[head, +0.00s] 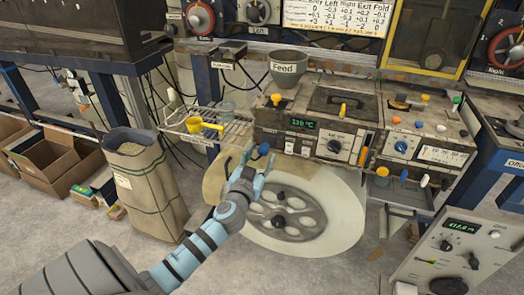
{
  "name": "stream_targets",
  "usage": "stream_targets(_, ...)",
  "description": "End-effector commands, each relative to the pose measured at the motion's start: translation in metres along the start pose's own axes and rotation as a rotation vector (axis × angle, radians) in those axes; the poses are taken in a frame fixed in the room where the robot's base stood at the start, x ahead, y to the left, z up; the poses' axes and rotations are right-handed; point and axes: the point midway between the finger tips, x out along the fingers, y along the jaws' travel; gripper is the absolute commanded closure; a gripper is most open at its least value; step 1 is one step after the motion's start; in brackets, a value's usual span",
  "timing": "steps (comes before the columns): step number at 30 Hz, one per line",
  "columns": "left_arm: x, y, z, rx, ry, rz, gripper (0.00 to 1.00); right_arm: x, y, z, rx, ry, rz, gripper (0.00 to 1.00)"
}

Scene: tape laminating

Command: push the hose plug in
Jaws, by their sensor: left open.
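My left gripper (252,158) is open at the front of the laminating machine (318,118), just below its left part and above a large white roll (335,215). A small blue round piece (264,148) shows at its fingertips. I cannot tell whether this is the hose plug, or whether the fingers touch it. White pieces (289,147) stick out of the machine front just right of the gripper. No hose is clear to me here. My right gripper is not in view.
A wire rack (225,128) with a yellow scoop (200,124) is left of the machine. A sack (145,180) and cardboard boxes (52,165) stand on the floor at left. A grey control box (455,255) is at lower right. A feed hopper (286,67) sits on top.

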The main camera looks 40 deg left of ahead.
Motion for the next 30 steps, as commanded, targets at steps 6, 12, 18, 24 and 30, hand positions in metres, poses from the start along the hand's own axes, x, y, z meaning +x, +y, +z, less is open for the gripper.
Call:
stream_targets(6, 0.026, 0.0, 0.001, 0.0, -0.001, 0.0, 0.52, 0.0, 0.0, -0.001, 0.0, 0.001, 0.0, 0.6)
stream_targets(12, 0.028, 0.0, 0.001, 0.0, -0.001, 0.001, 0.52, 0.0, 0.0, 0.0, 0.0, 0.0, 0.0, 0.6)
stream_targets(18, 0.027, 0.0, 0.001, 0.0, -0.001, 0.0, 0.74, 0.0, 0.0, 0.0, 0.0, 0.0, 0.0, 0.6)
stream_targets(24, 0.027, 0.0, 0.001, 0.0, -0.001, 0.0, 1.0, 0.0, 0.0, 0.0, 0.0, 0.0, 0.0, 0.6)
stream_targets(30, 0.029, 0.0, 0.002, 0.0, -0.001, 0.0, 1.0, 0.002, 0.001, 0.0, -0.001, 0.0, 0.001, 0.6)
